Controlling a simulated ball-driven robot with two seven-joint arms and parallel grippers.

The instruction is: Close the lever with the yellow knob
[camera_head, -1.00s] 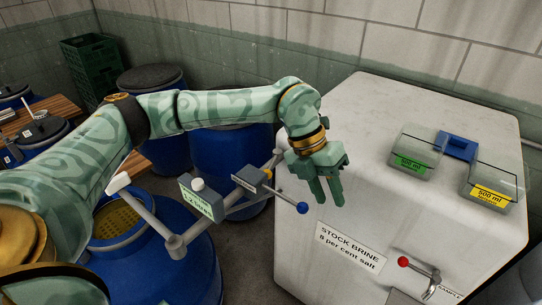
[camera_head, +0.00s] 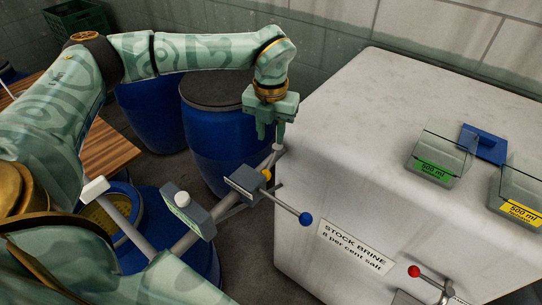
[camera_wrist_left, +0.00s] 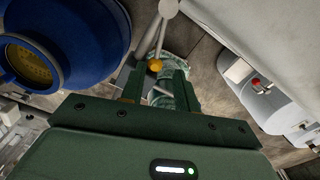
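The yellow knob (camera_head: 266,174) shows small in the head view, beside the grey valve block of the roller sizer's pipe assembly. It also shows in the left wrist view (camera_wrist_left: 155,65), as a yellow ball just beyond the fingertips and between their lines. Its lever is mostly hidden, so I cannot tell its angle. My left gripper (camera_head: 271,131) points down, above and behind the knob in the head view. Its two fingers (camera_wrist_left: 156,80) are apart with nothing held between them. No contact with the knob shows. My right gripper is not in view.
A lever with a blue knob (camera_head: 306,218) sticks out beside the yellow one. A red-knobbed tap (camera_head: 414,271) is on the white tank (camera_head: 400,120) at right. An open blue barrel (camera_head: 130,255) stands below the pipe. Clear bins sit on the tank.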

